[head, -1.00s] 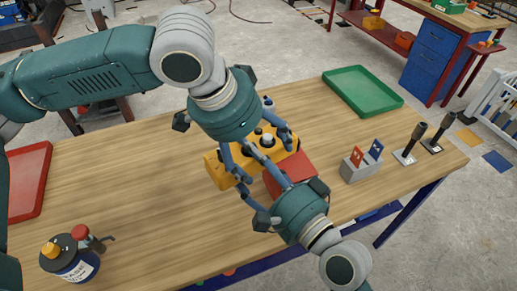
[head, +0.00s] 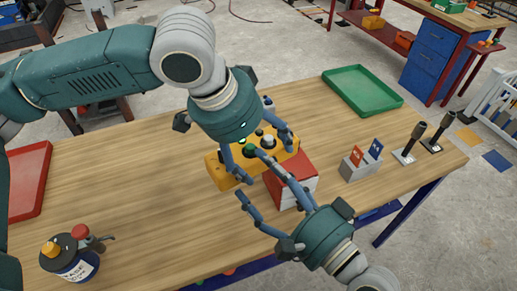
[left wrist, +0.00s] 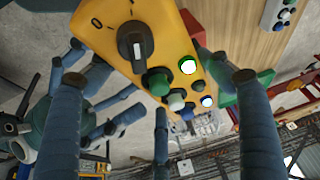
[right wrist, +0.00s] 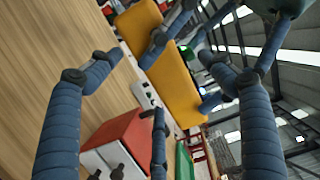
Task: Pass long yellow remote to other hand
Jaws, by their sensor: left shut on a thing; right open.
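The long yellow remote (head: 222,172) has a black rotary knob and several round buttons. It also shows in the left wrist view (left wrist: 185,45) and the right wrist view (right wrist: 175,88). My left gripper (head: 266,163) is shut on it, holding it over the table from above, with fingers on both sides. My right gripper (head: 248,173) is open, just on the near side of the remote. In the right wrist view its spread fingers are empty, with the remote beyond them. The left hand hides part of the remote.
A red-topped white box (head: 295,182) stands close beside my right fingers. A grey remote (right wrist: 146,96) lies on the table. The table's left middle is clear.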

